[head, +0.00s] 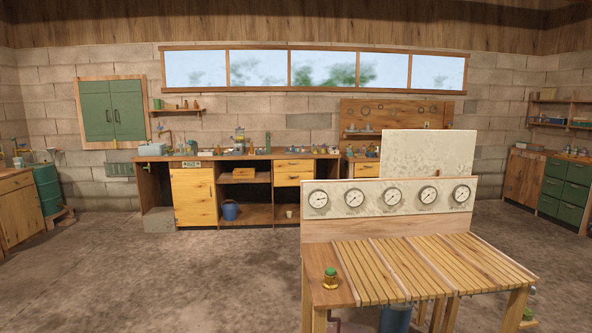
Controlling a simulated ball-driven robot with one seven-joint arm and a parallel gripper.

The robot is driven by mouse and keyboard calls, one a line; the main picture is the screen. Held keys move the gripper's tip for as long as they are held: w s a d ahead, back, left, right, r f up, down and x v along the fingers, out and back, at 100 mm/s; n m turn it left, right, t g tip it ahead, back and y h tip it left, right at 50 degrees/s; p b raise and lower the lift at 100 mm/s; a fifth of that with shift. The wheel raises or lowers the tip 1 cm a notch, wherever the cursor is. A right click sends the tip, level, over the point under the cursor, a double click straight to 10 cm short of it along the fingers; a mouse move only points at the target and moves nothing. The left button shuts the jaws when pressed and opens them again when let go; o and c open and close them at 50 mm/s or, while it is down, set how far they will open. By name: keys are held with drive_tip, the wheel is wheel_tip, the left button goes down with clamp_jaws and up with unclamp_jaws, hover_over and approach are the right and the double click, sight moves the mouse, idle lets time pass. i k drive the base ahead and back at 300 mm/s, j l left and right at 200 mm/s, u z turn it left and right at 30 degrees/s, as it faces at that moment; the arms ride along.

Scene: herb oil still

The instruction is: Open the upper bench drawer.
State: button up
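A long wooden bench (148,159) stands against the back wall in the head view. To the right of its middle are two stacked light-wood drawer fronts. The upper drawer (302,166) sits just under the bench top and looks shut. The lower drawer (289,180) is directly below it and also looks shut. Small dark handles show on the fronts, but are too small to make out well. My gripper is not in view.
A slatted table (413,262) with a gauge panel (335,213) fills the right foreground. A green-lidded jar (330,279) stands on its left end. A blue bucket (230,210) sits under the bench. Open concrete floor (190,265) lies left of the table.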

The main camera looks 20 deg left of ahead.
sight(282, 165)
drive_tip(key=i+j+u, duration=0.8)
drive_tip(key=i, duration=0.25)
drive_tip(key=i+j+u, duration=0.1)
drive_tip(key=i+u, duration=0.3)
drive_tip(key=i, duration=0.2)
drive_tip(key=i+u, duration=0.45)
drive_tip(key=i+z, duration=0.1)
drive_tip(key=i, duration=0.45)
drive_tip(key=i+z, duration=0.1)
drive_tip(key=i, duration=0.4)
drive_tip(key=i+j+z, duration=0.15)
drive_tip(key=i, duration=0.4)
drive_tip(key=i+j+z, duration=0.1)
drive_tip(key=i, duration=0.45)
drive_tip(key=i+z, duration=0.25)
drive_tip(key=i, duration=0.7)
drive_tip(key=i+j+z, duration=0.1)
drive_tip(key=i+z, duration=0.2)
drive_tip(key=i, duration=0.6)
drive_tip(key=i+z, duration=0.3)
drive_tip(key=i, duration=0.6)
drive_tip(key=i+j+z, duration=0.1)
drive_tip(key=i+z, duration=0.2)
drive_tip(key=i, duration=0.6)
drive_tip(key=i+l+u, duration=0.1)
drive_tip(key=i+l, duration=0.15)
drive_tip(key=i, duration=0.25)
drive_tip(key=i+l+u, duration=0.15)
drive_tip(key=i+l, duration=0.15)
drive_tip(key=i, duration=0.25)
